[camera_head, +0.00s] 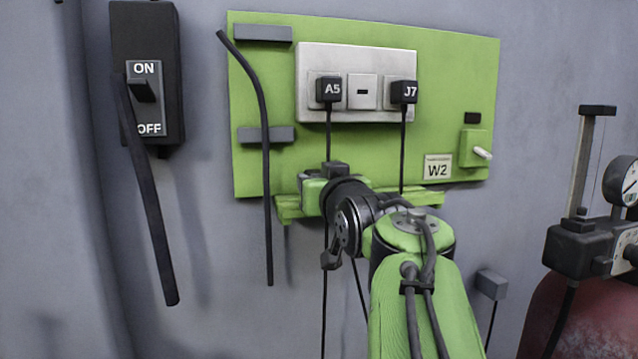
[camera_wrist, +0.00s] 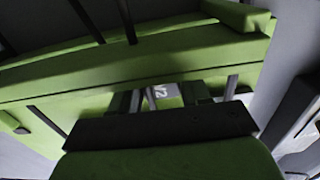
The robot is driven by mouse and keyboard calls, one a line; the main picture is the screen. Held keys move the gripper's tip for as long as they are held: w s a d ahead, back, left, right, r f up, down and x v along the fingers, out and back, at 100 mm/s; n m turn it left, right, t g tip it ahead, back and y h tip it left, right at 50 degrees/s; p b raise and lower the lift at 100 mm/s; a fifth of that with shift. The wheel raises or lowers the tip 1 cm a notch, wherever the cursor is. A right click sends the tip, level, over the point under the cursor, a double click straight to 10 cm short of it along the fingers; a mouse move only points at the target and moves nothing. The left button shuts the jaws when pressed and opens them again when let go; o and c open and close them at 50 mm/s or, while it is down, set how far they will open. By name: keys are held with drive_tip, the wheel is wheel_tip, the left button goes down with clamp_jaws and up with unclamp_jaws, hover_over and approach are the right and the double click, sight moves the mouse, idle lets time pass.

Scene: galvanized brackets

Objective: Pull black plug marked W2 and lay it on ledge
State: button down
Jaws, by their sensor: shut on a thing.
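The plug marked W2 (camera_wrist: 161,91) shows in the wrist view as a small lettered patch between my fingers, its body mostly hidden. My gripper (camera_wrist: 163,98) is shut on it. In the head view my gripper (camera_head: 334,172) is at the green ledge (camera_head: 430,197), under the socket plate (camera_head: 357,58). The arm hides the middle of the ledge. I cannot tell whether the plug touches the ledge. The middle socket (camera_head: 362,91) has no plug in it. A cream W2 label (camera_head: 437,168) is on the green panel above the ledge's right part.
Black plugs A5 (camera_head: 328,90) and J7 (camera_head: 403,92) sit in the outer sockets, their cords hanging down near my gripper. An ON/OFF switch box (camera_head: 146,70) is farther left. A gauge assembly (camera_head: 590,245) stands at right.

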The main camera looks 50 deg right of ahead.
unclamp_jaws()
idle(0.4)
idle(0.5)
drive_tip(key=b+v, duration=0.2)
drive_tip(key=v, duration=0.9)
drive_tip(key=shift+r+b, duration=0.25)
drive_tip(key=shift+b, duration=0.05)
idle(0.7)
idle(0.4)
